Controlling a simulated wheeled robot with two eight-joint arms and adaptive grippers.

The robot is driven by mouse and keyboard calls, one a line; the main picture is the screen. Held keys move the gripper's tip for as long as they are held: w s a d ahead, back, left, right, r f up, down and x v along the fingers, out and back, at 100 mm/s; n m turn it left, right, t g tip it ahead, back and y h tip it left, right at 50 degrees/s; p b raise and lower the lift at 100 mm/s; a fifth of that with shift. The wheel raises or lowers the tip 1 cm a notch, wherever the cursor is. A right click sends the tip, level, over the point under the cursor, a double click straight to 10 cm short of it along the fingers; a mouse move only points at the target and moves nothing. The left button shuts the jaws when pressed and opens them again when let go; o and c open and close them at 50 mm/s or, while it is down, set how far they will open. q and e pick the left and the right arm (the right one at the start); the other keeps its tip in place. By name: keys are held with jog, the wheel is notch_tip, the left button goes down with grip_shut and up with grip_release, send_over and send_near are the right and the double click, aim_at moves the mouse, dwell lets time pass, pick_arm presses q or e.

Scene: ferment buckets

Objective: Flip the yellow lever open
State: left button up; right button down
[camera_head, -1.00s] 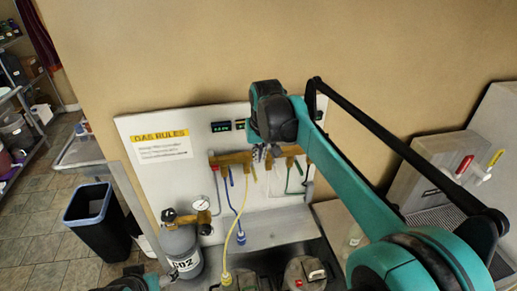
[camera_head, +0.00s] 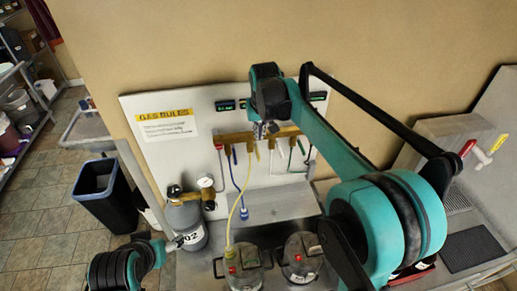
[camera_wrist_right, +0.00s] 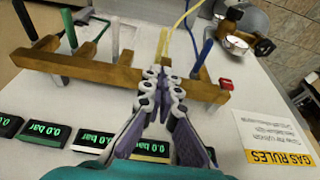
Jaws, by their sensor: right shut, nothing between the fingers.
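The brass manifold (camera_head: 233,137) is on the white wall panel, with coloured levers along it. The yellow lever (camera_wrist_right: 162,44) shows in the right wrist view just beyond my fingertips, pointing away from the manifold bar (camera_wrist_right: 75,66). In the head view the yellow lever (camera_head: 257,152) hangs below the bar, partly hidden at its top by my gripper. My right gripper (camera_wrist_right: 165,74) is shut and empty, its tips at the bar by the lever's base; I cannot tell whether they touch. It also shows in the head view (camera_head: 264,132). My left gripper (camera_head: 173,245) is small beside the gas cylinder; its jaws are unclear.
A blue lever (camera_wrist_right: 203,55) and a red lever (camera_wrist_right: 226,83) are on one side, a dark green lever (camera_wrist_right: 97,30) on the other. Pressure displays (camera_wrist_right: 93,142) line the panel. A CO2 cylinder (camera_head: 184,222) and metal buckets (camera_head: 243,272) stand below.

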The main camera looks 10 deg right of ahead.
aim_at(258, 154)
jog(key=x, duration=0.7)
jog(key=shift+s+f+p, duration=0.25)
jog(key=shift+f+p, duration=0.1)
jog(key=shift+f, duration=0.7)
